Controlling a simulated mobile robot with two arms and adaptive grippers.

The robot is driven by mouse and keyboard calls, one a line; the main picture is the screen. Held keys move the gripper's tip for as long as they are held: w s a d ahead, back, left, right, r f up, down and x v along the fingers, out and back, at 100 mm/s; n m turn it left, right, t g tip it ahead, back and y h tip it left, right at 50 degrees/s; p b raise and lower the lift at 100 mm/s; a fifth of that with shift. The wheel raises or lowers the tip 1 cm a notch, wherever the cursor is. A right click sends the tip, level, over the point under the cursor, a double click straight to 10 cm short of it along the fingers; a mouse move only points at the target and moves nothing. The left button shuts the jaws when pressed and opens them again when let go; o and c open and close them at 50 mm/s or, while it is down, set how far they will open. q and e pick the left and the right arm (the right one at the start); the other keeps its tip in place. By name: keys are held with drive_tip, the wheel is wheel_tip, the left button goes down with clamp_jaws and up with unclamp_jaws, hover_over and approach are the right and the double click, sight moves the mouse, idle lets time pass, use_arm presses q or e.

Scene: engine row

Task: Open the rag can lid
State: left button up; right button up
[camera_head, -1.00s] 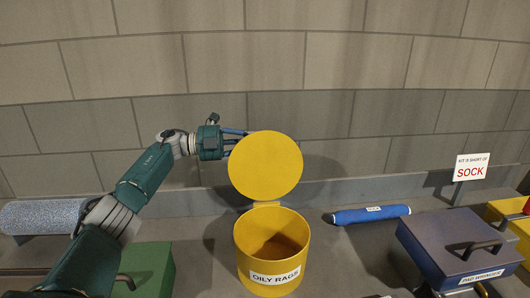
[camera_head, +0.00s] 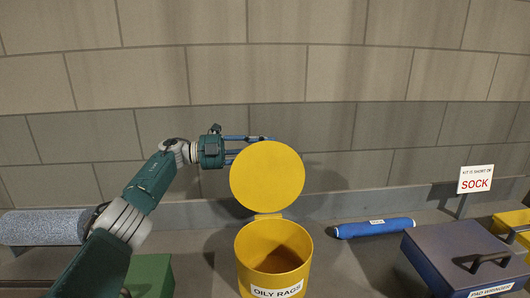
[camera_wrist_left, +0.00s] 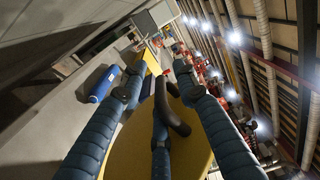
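The yellow rag can (camera_head: 250,262), labelled OILY RAGS, stands on the bench. Its round yellow lid (camera_head: 267,176) stands upright at the back rim, and the can's mouth is open. My left gripper (camera_head: 248,148) is at the lid's upper left, with its fingers partly hidden behind the lid. In the left wrist view, the lid (camera_wrist_left: 130,155) lies beyond my blue fingers, and its dark curved handle (camera_wrist_left: 172,112) shows between them. The fingers are spread and look open; whether one touches the handle I cannot tell. My right gripper is not in view.
A blue roll (camera_head: 374,228) lies right of the can. A dark blue case (camera_head: 450,252) with a handle is further right, with a SOCK sign (camera_head: 476,179) behind it. A grey roll (camera_head: 40,227) and a green box (camera_head: 152,273) are at left. A block wall closes the back.

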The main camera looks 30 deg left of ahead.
use_arm(q)
drive_tip(key=shift+d, duration=0.15)
drive_tip(key=shift+f, duration=0.15)
drive_tip(key=shift+s, duration=0.1)
drive_tip(key=v, duration=0.7)
drive_tip(key=shift+a, duration=0.2)
